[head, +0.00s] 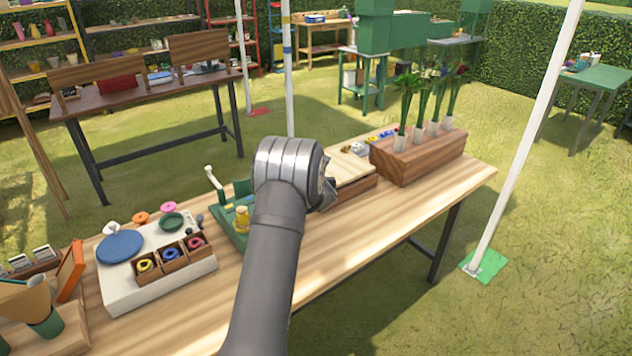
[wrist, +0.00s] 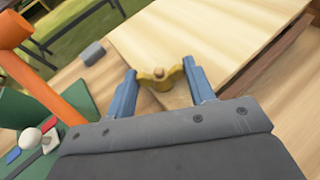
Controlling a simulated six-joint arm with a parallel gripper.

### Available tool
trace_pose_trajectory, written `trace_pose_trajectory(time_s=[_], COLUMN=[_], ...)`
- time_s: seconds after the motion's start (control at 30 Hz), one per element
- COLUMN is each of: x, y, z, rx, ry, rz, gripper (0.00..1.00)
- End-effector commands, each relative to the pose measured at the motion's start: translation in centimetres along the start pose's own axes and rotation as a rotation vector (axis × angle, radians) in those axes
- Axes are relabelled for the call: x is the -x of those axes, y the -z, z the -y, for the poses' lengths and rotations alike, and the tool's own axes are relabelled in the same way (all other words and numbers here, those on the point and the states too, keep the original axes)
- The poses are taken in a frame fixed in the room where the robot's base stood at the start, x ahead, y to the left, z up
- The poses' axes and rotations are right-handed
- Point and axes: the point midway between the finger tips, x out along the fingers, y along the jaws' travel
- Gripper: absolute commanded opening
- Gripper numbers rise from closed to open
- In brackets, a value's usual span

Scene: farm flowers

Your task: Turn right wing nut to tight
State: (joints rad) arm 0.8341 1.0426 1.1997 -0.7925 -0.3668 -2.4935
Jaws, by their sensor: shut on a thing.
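A brass-yellow wing nut (wrist: 158,84) stands on the pale wood in the wrist view. My gripper (wrist: 159,70) has its two blue fingers on either side of the nut, against its wings, shut on it. In the head view my grey arm hides the nut and most of my gripper. A flower press of pale wooden boards (head: 350,166) lies just right of my wrist in the head view, and its pale top board (wrist: 205,35) fills the upper wrist view. I cannot tell how tight the nut is.
A wooden block (head: 425,156) with several flowers in white tubes stands beyond the press. Left of my arm are a green stand (head: 228,229) and a white board (head: 160,275) with small boxes. In the wrist view an orange bar (wrist: 40,62) is at left, with a grey block (wrist: 93,53).

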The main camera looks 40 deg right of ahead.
Motion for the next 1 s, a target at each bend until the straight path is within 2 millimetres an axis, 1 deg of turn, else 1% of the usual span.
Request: trace_pose_trajectory(time_s=[0.6, 1.0], x=[-0.03, 0.02], y=[-0.37, -0.31], z=[-0.13, -0.12], rx=[-0.046, -0.053], ry=[0.111, 0.129], rz=[0.010, 0.006], gripper=[0.26, 0.26])
